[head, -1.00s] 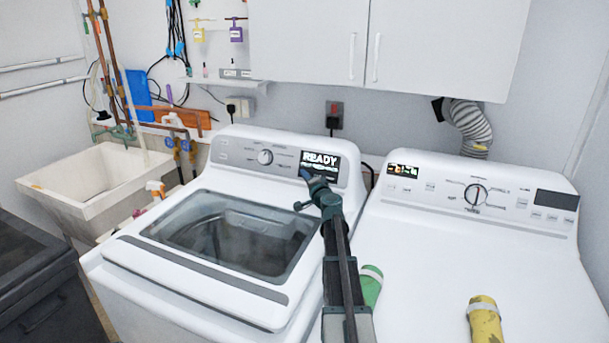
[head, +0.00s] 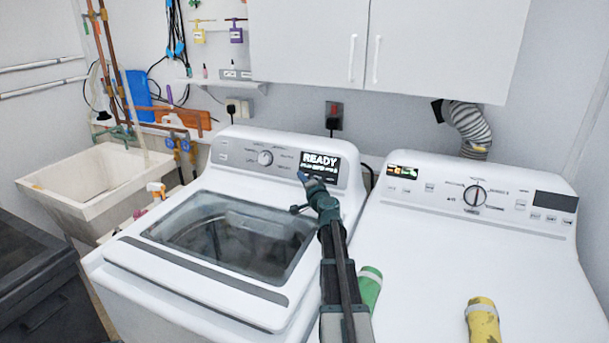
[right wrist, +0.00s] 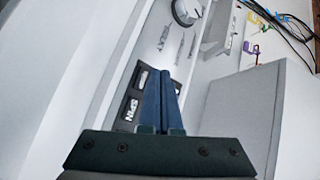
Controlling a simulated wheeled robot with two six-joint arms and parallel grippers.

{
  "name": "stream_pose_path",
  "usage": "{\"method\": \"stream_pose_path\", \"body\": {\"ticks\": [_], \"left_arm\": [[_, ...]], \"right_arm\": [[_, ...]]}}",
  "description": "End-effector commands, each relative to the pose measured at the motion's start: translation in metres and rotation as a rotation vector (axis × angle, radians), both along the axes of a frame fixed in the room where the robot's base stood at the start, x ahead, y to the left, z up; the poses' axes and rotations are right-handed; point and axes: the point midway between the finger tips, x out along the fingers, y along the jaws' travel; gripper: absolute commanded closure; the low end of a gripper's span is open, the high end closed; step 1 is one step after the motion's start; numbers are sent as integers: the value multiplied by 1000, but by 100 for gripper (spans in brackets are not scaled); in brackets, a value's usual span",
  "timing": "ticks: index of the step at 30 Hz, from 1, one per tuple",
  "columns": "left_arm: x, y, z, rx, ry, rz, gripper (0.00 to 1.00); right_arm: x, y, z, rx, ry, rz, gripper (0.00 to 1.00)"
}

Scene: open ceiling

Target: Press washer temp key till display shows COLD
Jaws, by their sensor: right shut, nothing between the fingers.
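The washer (head: 110,262) is white with a grey control panel (head: 232,152) and a dial (head: 265,158). Its black display (head: 320,161) reads READY in large white letters, with smaller text below too small to read. My right gripper (head: 302,176) is shut and empty, its blue tips at the lower left of the display. In the right wrist view the shut blue fingers (right wrist: 163,100) lie over the panel beside black display labels (right wrist: 130,108); I cannot tell whether the tips touch a key. My left gripper is not in view.
A dryer (head: 440,235) stands right of the washer, with a green cylinder (head: 370,288) and a yellow cylinder (head: 484,318) on or before it. A utility sink (head: 85,190) is at left. White cabinets (head: 440,45) hang above.

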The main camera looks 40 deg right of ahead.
Motion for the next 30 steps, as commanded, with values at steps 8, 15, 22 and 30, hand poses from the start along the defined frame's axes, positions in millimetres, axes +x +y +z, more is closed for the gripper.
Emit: {"method": "stream_pose_path", "body": {"ticks": [8,15,22,30], "left_arm": [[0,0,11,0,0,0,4],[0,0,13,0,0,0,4],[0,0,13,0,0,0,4],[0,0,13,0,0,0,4]], "right_arm": [[-13,25,11,0,0,0,100],[-16,31,13,0,0,0,100],[-16,30,13,0,0,0,100],[-16,30,13,0,0,0,100]]}}
